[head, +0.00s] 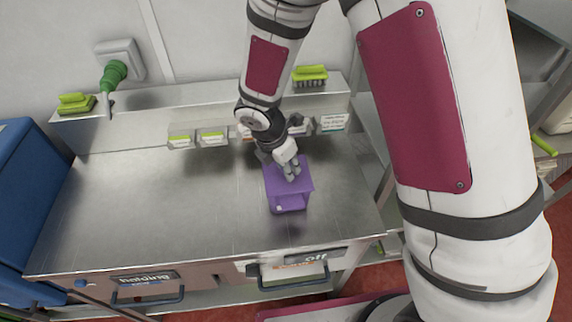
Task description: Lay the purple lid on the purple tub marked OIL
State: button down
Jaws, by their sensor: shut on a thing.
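The purple tub (289,203) stands on the steel worktop, right of its middle and near the front. A small pale mark shows on its front, too small to read. The flat purple lid (303,186) is over the tub and covers most of it from this view. My gripper (291,174) points down from behind and is shut on the lid. I cannot tell whether the lid touches the tub's rim or is held just above it. The fingertips partly hide the top of the lid.
The steel worktop (160,205) is clear to the left. Several small labelled holders line the back, below a ledge with a green brush (310,74) and another green brush (75,102). A blue container (25,200) stands at the left. A shelf rack (545,70) is at the right.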

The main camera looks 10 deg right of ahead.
jog(key=shift+f, duration=0.15)
jog(key=c, duration=0.7)
grip_release()
jog(key=shift+p+v, duration=1.15)
jog(key=shift+v, duration=2.35)
